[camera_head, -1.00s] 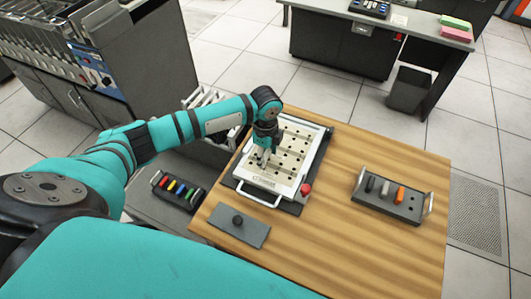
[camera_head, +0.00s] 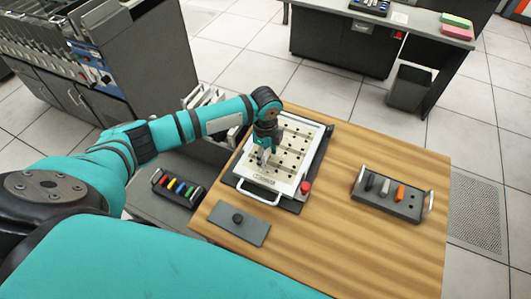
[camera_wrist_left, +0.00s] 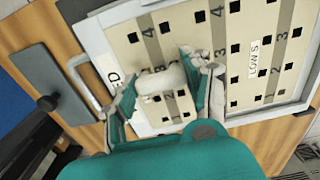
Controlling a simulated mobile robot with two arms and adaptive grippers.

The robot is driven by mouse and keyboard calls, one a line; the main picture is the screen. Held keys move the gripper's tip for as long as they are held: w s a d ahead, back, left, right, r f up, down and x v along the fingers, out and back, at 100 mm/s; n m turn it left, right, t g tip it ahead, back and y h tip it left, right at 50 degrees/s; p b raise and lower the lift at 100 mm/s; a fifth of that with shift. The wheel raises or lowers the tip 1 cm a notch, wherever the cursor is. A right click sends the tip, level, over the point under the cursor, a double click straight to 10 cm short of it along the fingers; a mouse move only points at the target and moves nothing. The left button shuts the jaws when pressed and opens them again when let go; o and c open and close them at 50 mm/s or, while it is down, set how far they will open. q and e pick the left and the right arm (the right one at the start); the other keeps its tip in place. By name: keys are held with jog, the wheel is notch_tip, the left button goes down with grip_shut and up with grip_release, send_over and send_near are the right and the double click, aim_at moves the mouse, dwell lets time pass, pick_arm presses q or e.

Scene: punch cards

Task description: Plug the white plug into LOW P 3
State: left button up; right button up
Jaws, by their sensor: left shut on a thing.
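The white plug (camera_wrist_left: 163,80) sits between the fingertips of my left gripper (camera_wrist_left: 168,78), which is shut on it. In the head view my left gripper (camera_head: 263,157) points down over the cream punch-card panel (camera_head: 294,148), left of its middle. In the left wrist view the panel (camera_wrist_left: 190,40) shows square holes, grey strips with numbers and a "LOW S" label. The plug is over the left numbered strip and covers part of it. I cannot tell whether its tip touches a hole. The LOW P label is not readable. My right gripper is out of view.
A red knob (camera_head: 306,188) is at the panel's front right corner, and a handle (camera_head: 259,193) is at its front. A dark tray (camera_head: 388,207) with several plugs stands on the right of the wooden table (camera_head: 345,235). A grey plate with a black knob (camera_head: 238,223) lies at front left.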

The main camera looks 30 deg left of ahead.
aim_at(265, 154)
pick_arm(q)
jog(key=shift+f, duration=0.65)
dwell(0.4)
jog(key=o, duration=1)
jog(key=shift+r, duration=0.1)
notch_tip(265, 154, up, 12)
